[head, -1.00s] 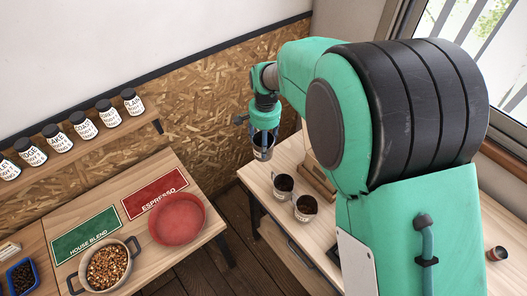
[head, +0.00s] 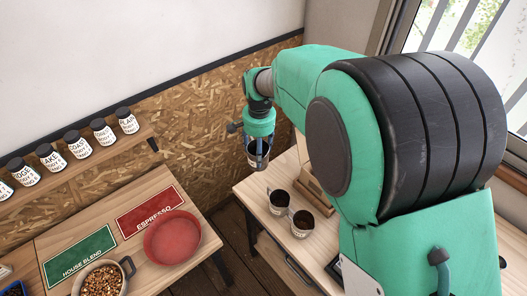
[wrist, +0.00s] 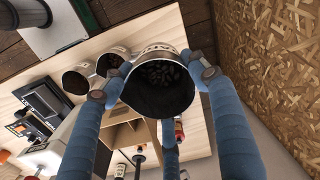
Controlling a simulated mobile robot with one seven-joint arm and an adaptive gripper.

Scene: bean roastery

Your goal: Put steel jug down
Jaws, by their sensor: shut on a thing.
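The steel jug (head: 256,160) hangs upright from my gripper (head: 258,150) in the head view, in the air near the far left end of the right-hand table (head: 262,172). In the wrist view the jug (wrist: 172,52) has dark beans inside. The blue fingers (wrist: 158,80) are closed on both sides of its rim. Two similar jugs, a left one (head: 278,204) and a right one (head: 300,228), stand on that table with dark contents. The jug's base is hidden in the wrist view.
A wooden stand (head: 314,190) is beside the two jugs. The left table (head: 140,195) carries a red plate (head: 172,237), a pot of beans (head: 102,280), and green and red signs. A jar shelf (head: 80,165) runs along the wall. Floor shows between the tables.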

